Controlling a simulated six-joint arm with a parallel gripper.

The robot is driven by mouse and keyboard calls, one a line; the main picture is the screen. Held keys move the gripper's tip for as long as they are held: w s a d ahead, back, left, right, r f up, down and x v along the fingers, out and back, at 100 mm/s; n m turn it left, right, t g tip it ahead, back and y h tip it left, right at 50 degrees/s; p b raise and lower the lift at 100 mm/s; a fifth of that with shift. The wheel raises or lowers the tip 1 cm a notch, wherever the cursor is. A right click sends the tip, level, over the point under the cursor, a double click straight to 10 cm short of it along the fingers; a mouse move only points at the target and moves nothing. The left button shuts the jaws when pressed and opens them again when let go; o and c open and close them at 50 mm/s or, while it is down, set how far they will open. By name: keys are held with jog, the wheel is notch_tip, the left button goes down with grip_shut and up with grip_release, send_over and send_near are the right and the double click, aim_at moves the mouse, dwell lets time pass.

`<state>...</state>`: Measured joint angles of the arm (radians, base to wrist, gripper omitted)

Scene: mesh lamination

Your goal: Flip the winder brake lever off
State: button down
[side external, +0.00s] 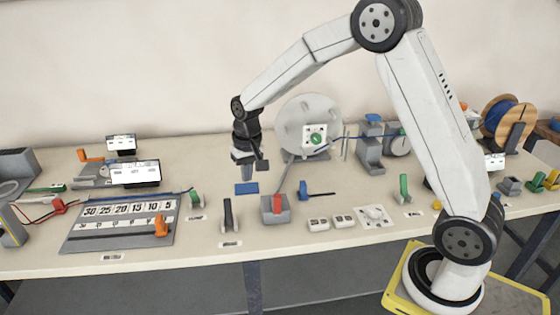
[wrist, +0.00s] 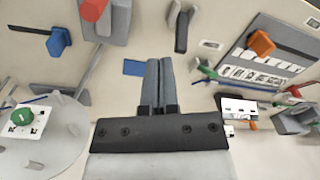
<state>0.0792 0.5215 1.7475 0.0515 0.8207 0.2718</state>
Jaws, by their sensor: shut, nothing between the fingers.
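My gripper (side external: 246,172) is shut and empty, pointing down above the table. Its two fingers (wrist: 160,64) lie together in the wrist view, near a flat blue pad (wrist: 134,68). Several levers stand nearby, and their labels are too small to read, so I cannot tell which is the winder brake. A black lever (side external: 228,214) stands upright at the front edge; it also shows in the wrist view (wrist: 182,33). A red lever (side external: 278,203) stands on a grey box. A blue-handled lever (side external: 303,189) is behind it. The gripper touches none of them.
A large grey disc (side external: 295,112) with a green knob (side external: 315,138) stands behind and right of my gripper. A number board (side external: 85,238) with an orange block (side external: 160,226) lies left. A green lever (side external: 195,201) stands beside it. A wooden spool (side external: 502,118) is far right.

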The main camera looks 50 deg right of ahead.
aim_at(228, 212)
jog(key=w+d+f+m+g, duration=0.1)
jog(key=w+d+f+m, duration=0.1)
jog(key=w, duration=0.4)
jog(key=w+d+f+m+g+y, duration=0.1)
jog(key=w+d+f+m, duration=0.1)
jog(key=w, duration=0.4)
jog(key=shift+w+d+m, duration=0.2)
jog(key=shift+d+m, duration=0.1)
jog(key=shift+d, duration=0.3)
jog(key=shift+f, duration=0.1)
jog(key=shift+f, duration=0.1)
jog(key=f, duration=0.3)
jog(key=s+a+f, duration=0.1)
jog(key=f, duration=0.5)
jog(key=shift+s+a+f, duration=0.15)
jog(key=shift+s+f, duration=0.05)
jog(key=shift+f, duration=0.2)
jog(key=shift+s+a+r, duration=1.1)
jog(key=shift+s+a, duration=0.1)
jog(key=shift+a, duration=0.05)
